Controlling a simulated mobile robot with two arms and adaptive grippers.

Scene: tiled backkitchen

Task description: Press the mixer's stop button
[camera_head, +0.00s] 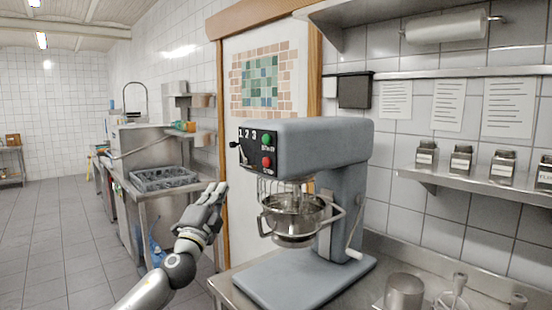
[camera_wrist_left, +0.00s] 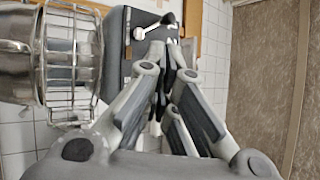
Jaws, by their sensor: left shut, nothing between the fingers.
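The grey stand mixer (camera_head: 305,135) stands on a steel counter. Its dark control panel (camera_head: 257,148) has a red stop button (camera_head: 267,162) below a green start button (camera_head: 266,139), with a speed lever (camera_head: 234,145) at the left. My left gripper (camera_head: 219,188) is shut and empty, left of the mixer head and lower than the red button, apart from it in the picture. In the left wrist view the shut fingers (camera_wrist_left: 167,82) point toward the panel and its lever (camera_wrist_left: 152,26); the buttons cannot be made out there. My right gripper is not in view.
The mixer's steel bowl (camera_head: 298,214) and wire guard (camera_wrist_left: 73,62) are close beside my left gripper. A steel cup (camera_head: 404,291) is on the counter at right. Tiled floor (camera_head: 60,235) is open at left.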

